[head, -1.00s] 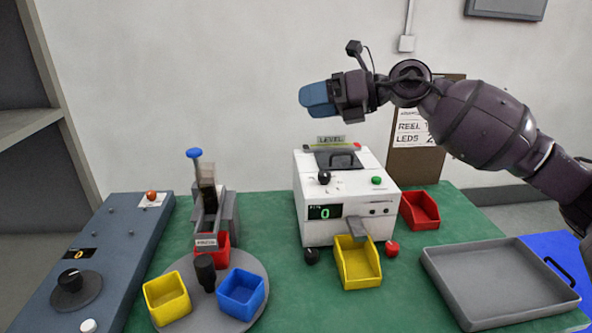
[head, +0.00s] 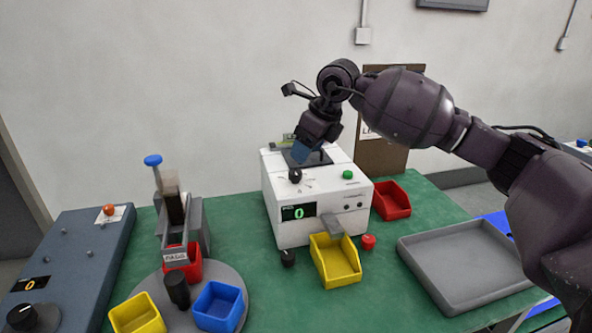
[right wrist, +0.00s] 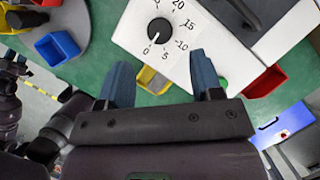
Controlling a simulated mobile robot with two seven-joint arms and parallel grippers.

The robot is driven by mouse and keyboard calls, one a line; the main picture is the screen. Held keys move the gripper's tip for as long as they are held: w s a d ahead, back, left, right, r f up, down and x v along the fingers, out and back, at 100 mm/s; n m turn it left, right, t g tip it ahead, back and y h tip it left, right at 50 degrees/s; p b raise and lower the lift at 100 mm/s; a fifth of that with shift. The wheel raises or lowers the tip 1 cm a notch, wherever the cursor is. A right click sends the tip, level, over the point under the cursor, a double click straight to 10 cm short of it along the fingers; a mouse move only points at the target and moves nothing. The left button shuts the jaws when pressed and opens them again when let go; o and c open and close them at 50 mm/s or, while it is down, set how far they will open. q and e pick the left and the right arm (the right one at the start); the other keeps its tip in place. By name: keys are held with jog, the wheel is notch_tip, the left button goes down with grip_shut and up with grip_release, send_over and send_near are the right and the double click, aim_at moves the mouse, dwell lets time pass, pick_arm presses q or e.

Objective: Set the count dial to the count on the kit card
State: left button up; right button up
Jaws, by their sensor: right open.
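The count dial (head: 295,175) is a black knob on the white machine (head: 290,232). In the right wrist view the dial (right wrist: 160,30) has a scale marked 0, 5, 10, 15, 20, and its white mark points toward 0. The green display (head: 299,212) reads 0. My right gripper (head: 304,152) is over the machine's top, blue fingers pointing down. In the right wrist view its fingers (right wrist: 160,80) are apart and empty, with the dial beyond the gap. The kit card (head: 368,131) on the brown board is mostly hidden by my right arm. My left gripper is not in view.
A dark handle (head: 318,157) is on the machine's top, close to my gripper. A green button (head: 347,174) is to the dial's right. A yellow bin (head: 335,262), a red bin (head: 391,200) and a grey tray (head: 465,262) stand nearby. A turntable with bins is at left.

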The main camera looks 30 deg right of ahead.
aim_at(296, 172)
jog(key=x, duration=0.7)
jog(key=shift+a, duration=0.1)
jog(key=c, duration=0.9)
